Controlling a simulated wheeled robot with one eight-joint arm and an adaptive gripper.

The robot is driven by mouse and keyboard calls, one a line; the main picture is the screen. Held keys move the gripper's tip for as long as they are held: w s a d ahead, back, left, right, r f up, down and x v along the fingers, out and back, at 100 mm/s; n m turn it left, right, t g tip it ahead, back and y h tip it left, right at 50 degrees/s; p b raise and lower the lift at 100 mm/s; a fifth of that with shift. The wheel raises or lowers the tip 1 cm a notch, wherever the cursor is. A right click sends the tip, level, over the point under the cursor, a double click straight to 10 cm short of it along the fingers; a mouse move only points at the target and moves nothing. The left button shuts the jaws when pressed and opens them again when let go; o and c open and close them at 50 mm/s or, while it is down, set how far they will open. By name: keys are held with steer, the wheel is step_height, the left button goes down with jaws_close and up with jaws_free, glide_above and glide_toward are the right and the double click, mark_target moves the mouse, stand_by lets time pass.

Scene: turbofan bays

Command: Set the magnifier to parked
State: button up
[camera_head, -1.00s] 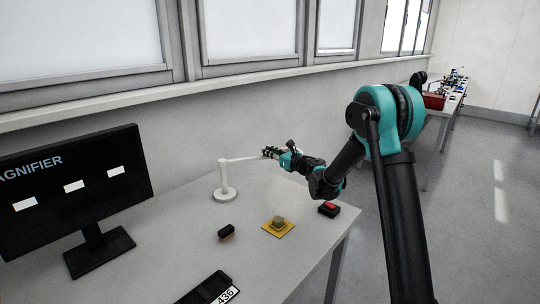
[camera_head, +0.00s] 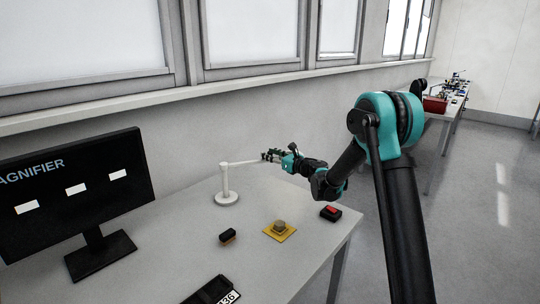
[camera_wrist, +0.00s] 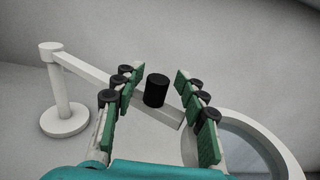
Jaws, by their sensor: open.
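The magnifier is a white stand (camera_head: 226,186) with a round base, an upright post and a level arm. It stands at the back of the table in the head view. The wrist view shows its post (camera_wrist: 61,88), its arm (camera_wrist: 95,73), a black knob (camera_wrist: 156,90) on the arm, and part of the round lens ring (camera_wrist: 282,150). My gripper (camera_head: 270,155) is at the far end of the arm. In the wrist view my gripper (camera_wrist: 157,78) is open, with the knob appearing between its fingers; I see no finger touching it.
A monitor (camera_head: 75,190) reading "AGNIFIER" with white boxes stands at left. A dark block (camera_head: 227,237), a yellow pad (camera_head: 280,232) with a knob, a red-topped black box (camera_head: 331,213) and a numbered black holder (camera_head: 212,292) sit on the table (camera_head: 170,240). A wall is close behind.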

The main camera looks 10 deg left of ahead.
steer(key=shift+d, duration=0.1)
steer(key=v, duration=1.1)
steer(key=shift+s+d, duration=0.25)
steer(key=shift+d, duration=0.1)
steer(key=shift+d, duration=0.1)
